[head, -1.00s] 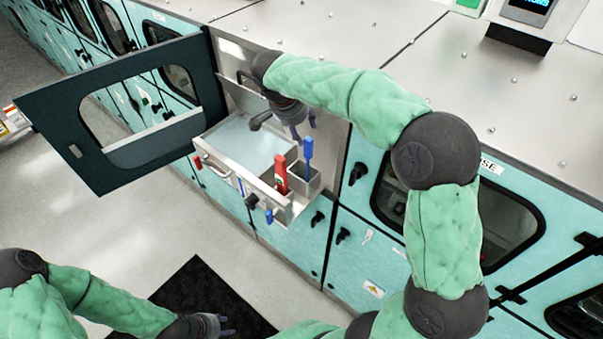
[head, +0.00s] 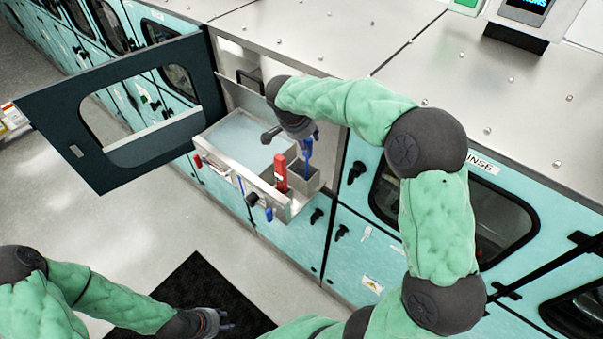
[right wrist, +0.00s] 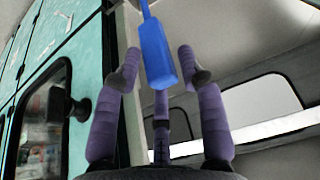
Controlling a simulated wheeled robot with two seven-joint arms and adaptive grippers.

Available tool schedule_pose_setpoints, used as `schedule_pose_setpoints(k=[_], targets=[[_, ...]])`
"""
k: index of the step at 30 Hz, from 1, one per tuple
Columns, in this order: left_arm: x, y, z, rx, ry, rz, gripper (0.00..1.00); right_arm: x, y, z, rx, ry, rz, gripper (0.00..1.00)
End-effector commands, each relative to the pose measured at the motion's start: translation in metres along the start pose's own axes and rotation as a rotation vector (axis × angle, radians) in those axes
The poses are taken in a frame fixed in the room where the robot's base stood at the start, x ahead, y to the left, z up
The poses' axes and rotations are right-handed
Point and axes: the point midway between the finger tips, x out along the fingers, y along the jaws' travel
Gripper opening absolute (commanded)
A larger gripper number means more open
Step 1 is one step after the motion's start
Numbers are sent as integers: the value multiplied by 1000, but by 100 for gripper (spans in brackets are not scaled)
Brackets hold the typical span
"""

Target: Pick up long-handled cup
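A blue handle (head: 308,152) stands upright in a small metal holder (head: 304,182) at the right of the open basin; I take it for the long-handled cup's handle, its lower part hidden. It also shows in the right wrist view (right wrist: 163,55), hanging in between my purple fingers. My right gripper (head: 307,136) is over the handle's top, and in the right wrist view (right wrist: 158,72) its fingers are apart around the handle, not visibly closed on it. My left gripper (head: 224,322) is low at the front, fingers apart, empty and far from the cup.
A red-handled tool (head: 281,172) stands close left of the blue handle. The basin (head: 240,143) is open behind, with a black knob beside my wrist. A dark open door (head: 120,120) stands at the left. A black mat (head: 190,285) lies on the floor.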

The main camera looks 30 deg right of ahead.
Motion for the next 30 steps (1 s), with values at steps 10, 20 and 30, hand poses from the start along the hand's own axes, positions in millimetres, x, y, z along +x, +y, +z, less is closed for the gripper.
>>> schedule_pose_setpoints(k=[10,20,30], targets=[[0,0,0,0,0,0,40,0,0,1,-1,-1,2,8],[0,0,0,0,0,0,40,-1,0,0,-2,-1,2,8],[4,-2,0,0,0,0,40,-33,-1,-14,1,2,-3,0]])
